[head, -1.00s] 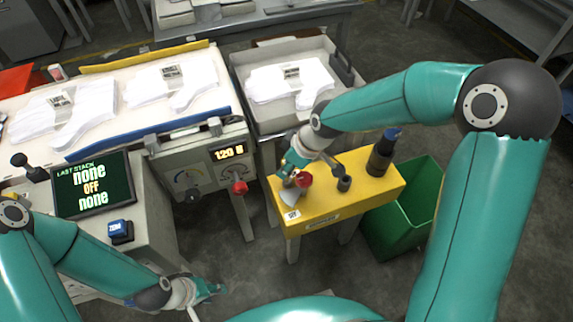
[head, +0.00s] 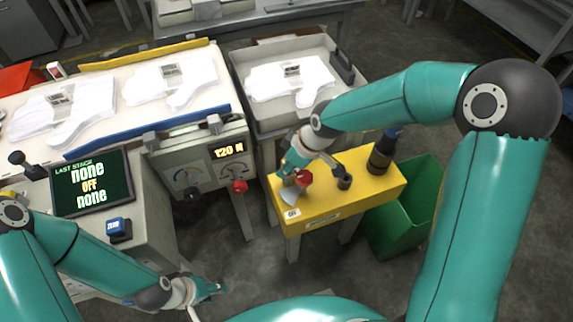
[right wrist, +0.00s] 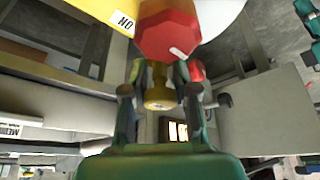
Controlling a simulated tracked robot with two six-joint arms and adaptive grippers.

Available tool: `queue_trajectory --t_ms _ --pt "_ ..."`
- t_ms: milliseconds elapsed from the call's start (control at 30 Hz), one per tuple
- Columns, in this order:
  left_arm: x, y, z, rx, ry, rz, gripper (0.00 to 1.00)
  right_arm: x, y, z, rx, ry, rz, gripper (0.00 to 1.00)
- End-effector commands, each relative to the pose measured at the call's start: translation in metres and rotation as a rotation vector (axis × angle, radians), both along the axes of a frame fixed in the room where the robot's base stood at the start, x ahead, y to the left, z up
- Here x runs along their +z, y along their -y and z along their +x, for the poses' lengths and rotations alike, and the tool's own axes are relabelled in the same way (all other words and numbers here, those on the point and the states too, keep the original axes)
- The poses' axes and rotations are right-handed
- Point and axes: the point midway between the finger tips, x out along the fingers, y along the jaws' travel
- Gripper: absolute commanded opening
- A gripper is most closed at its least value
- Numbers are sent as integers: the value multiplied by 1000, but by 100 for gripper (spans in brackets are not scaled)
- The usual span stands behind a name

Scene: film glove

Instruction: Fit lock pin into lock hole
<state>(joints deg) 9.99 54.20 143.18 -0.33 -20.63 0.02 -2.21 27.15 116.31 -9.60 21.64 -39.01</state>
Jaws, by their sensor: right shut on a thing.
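My right gripper (head: 298,166) is over the left end of the yellow stand (head: 340,205), beside a red knob (head: 303,178). In the right wrist view the right gripper (right wrist: 160,80) is shut on a brass-coloured pin (right wrist: 159,92), taken to be the lock pin, its round end facing the camera. The red knob (right wrist: 167,32), with a white mark, is just beyond the pin; I cannot tell if they touch. No lock hole can be made out; the pin's far end is hidden. My left gripper (head: 207,290) is low at the lower left, its fingers too small to judge.
A dark bottle with a blue top (head: 383,150) and a small dark holder (head: 344,181) stand on the yellow stand. A green bin (head: 420,200) is at its right. The control box with a red knob (head: 238,187) is at left. A grey tray (head: 265,122) holds white gloves behind.

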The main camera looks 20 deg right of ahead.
Motion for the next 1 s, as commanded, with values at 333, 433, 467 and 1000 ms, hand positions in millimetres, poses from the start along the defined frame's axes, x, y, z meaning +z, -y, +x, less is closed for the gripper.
queue_trajectory --t_ms 333,433,467,1000 --pt "-6 -1 0 2 -2 0 40 -7 0 0 0 0 0 4" --pt "-8 -1 0 3 -1 0 40 -8 0 0 -1 0 0 4" --pt "-8 -1 0 4 -1 0 40 -9 0 0 0 0 0 4" --pt "-14 -1 0 3 0 0 40 -16 1 -1 -1 -3 -1 35"
